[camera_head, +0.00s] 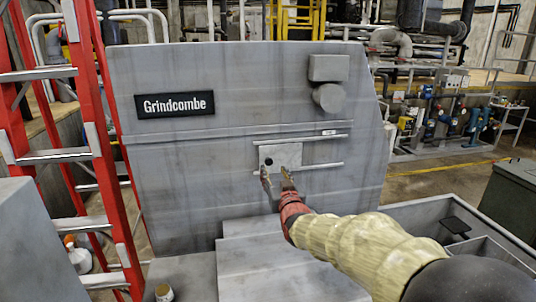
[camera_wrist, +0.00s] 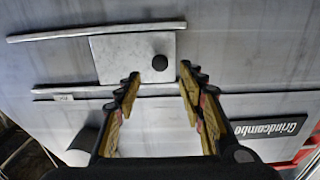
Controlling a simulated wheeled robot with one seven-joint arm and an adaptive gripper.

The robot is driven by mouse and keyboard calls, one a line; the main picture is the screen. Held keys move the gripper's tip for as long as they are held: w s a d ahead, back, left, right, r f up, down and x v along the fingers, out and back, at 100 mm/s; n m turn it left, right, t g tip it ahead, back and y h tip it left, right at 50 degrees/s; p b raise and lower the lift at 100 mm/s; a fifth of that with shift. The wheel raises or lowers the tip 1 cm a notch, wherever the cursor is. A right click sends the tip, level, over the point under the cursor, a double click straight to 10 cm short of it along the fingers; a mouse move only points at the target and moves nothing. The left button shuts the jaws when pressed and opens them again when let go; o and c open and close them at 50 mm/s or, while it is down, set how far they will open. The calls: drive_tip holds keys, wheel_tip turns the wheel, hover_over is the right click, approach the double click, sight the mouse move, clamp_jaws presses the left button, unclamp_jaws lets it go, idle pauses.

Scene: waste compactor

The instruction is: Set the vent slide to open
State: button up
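The vent slide is a pale grey plate (camera_head: 288,154) between two horizontal rails on the front of the grey machine. In the wrist view, which is turned over, the plate (camera_wrist: 118,58) carries a round black knob (camera_wrist: 160,62) near one edge. The knob (camera_head: 268,162) is near the plate's left edge in the head view. My gripper (camera_head: 275,174) is at the plate. In the wrist view my gripper (camera_wrist: 160,73) is open, with one fingertip on each side of the knob and gaps between. I cannot tell whether the fingertips reach the knob's depth.
A small white label (camera_head: 328,132) is above the upper rail, right of the plate. The Grindcombe sign (camera_head: 175,105) is at the upper left. A grey box and round fitting (camera_head: 328,98) stick out at the upper right. A red ladder (camera_head: 95,130) stands at the left.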

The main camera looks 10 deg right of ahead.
sight(269, 162)
drive_tip(key=shift+w+p, duration=0.75)
drive_tip(key=shift+w, duration=3.05)
drive_tip(key=shift+c, duration=1.2)
drive_tip(key=shift+r, duration=0.1)
drive_tip(key=c, duration=0.8)
clamp_jaws()
